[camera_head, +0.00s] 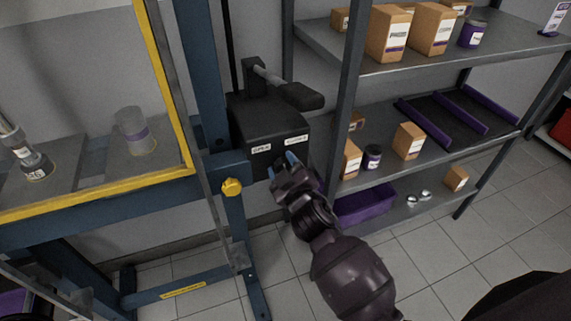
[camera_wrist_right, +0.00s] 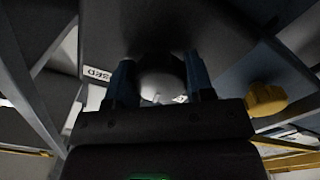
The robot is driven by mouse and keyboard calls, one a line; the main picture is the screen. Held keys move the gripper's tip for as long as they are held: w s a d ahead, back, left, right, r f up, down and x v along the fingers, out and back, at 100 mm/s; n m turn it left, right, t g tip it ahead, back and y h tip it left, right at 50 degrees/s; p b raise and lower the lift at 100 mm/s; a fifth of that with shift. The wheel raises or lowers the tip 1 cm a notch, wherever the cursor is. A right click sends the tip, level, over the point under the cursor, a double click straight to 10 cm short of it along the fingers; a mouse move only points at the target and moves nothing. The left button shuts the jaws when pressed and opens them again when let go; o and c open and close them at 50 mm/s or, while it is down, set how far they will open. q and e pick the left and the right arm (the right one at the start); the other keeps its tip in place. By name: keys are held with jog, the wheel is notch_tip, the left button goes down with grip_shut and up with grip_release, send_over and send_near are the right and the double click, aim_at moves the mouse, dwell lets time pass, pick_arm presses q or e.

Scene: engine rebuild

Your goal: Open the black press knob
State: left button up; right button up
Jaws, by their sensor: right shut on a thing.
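The black press box (camera_head: 265,122) has two white labels on its front face, one reading OPEN on the left and one on the right that seems to read CLOSE. My right gripper (camera_head: 284,166) is at the lower front of this box, its blue-tipped fingers just below the labels. In the right wrist view, a dark rounded knob (camera_wrist_right: 160,82) with a pale sheen sits between the two fingers, and the gripper is shut on it. In the head view the knob is hidden behind my fingers. My left gripper is out of view.
A lever with a black grip (camera_head: 302,96) sticks out above the box. A yellow knob (camera_head: 232,187) is on the blue press frame (camera_head: 207,70) to the left. Shelves (camera_head: 375,65) with boxes and jars stand close on the right, a purple bin (camera_head: 365,207) low among them.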

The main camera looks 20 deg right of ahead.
jog(key=shift+n+p, duration=0.6)
jog(key=shift+n, duration=1.5)
jog(key=o, duration=0.9)
jog(key=s, duration=1)
jog(key=shift+s+d, duration=0.15)
jog(key=shift+s, duration=0.25)
